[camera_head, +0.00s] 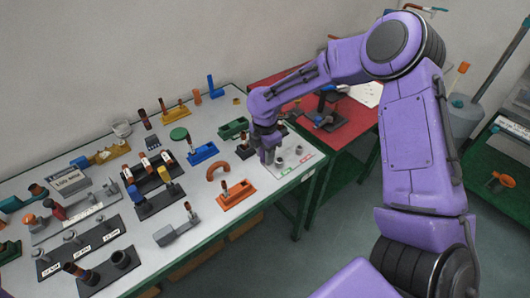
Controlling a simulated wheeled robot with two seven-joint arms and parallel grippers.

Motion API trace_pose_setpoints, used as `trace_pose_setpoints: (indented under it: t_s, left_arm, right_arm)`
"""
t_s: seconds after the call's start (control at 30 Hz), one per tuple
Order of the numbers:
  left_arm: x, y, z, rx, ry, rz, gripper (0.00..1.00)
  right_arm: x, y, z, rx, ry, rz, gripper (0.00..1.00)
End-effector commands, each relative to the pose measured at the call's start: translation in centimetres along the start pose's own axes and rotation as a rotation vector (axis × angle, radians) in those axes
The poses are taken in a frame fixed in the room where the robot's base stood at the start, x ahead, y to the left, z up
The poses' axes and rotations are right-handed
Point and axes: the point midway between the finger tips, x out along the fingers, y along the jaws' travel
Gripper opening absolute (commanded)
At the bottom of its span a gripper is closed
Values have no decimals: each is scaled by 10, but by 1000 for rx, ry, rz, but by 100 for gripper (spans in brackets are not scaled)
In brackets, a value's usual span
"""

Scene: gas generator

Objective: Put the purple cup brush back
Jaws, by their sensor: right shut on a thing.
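My right gripper (266,152) points down at the right end of the white-topped table. It is shut on a small purplish piece (267,158) that looks like the purple cup brush. The gripper and its like colour hide most of it. It is just left of a pale panel (297,167) with grey round holders (298,150) and small green and red labels. I cannot tell whether the piece touches the panel. My left gripper is not in view.
An orange holder (236,194), an orange arch (218,169), a blue holder (202,153) and a green block (233,128) stand left of the gripper. Black racks and tools crowd the table's left. A red-topped table (335,137) stands behind at right.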

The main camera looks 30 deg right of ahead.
Motion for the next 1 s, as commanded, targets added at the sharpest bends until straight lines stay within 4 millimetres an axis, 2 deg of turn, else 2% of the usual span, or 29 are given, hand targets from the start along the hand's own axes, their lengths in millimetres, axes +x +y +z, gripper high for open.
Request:
trace_pose_setpoints:
  t_s: [0.17,0.4,0.57,1.0]
  left_arm:
    - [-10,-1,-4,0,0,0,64]
    - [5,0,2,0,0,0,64]
    - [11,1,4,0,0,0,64]
    - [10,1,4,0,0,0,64]
  right_arm:
    - [-3,0,0,2,-1,-2,14]
    - [28,0,0,3,-1,-2,14]
    - [44,0,0,4,0,-1,14]
    - [45,0,0,4,0,0,14]
